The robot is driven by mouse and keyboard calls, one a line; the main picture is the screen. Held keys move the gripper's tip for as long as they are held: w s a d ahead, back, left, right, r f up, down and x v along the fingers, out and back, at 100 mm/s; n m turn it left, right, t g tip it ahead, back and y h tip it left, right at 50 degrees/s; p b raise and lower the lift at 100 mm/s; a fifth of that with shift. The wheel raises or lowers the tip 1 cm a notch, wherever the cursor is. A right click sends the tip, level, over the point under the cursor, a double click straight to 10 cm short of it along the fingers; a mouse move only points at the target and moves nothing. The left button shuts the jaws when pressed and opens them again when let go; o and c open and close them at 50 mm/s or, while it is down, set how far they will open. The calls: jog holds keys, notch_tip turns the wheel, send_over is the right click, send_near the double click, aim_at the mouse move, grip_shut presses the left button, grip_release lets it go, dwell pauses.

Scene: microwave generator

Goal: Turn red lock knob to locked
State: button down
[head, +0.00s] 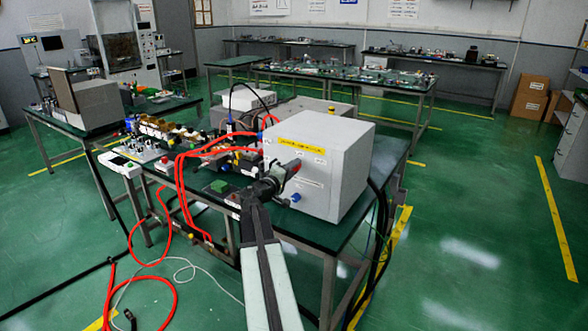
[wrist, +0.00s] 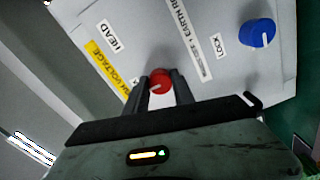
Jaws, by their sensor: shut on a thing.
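The red knob (wrist: 160,80) sits on the front panel of a light grey box (head: 335,165), and it also shows in the wrist view (wrist: 210,20). A pale pointer mark shows on the knob's face. My gripper (wrist: 161,88) is shut on the red knob, with one dark finger on each side of it. A "LOCK" label (wrist: 219,46) is on the panel, closer to the blue knob than to the red one.
A blue knob (wrist: 258,34) is to the right on the same panel; it also shows in the head view (head: 295,197). A yellow voltage label (wrist: 106,66) is to the left. Red cables (head: 182,175) hang off the green bench left of my arm.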

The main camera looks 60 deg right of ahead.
jog(key=c, duration=1.1)
grip_release()
jog(key=shift+o, duration=0.2)
jog(key=shift+a, duration=0.15)
jog(key=a, duration=0.7)
jog(key=shift+a, duration=0.25)
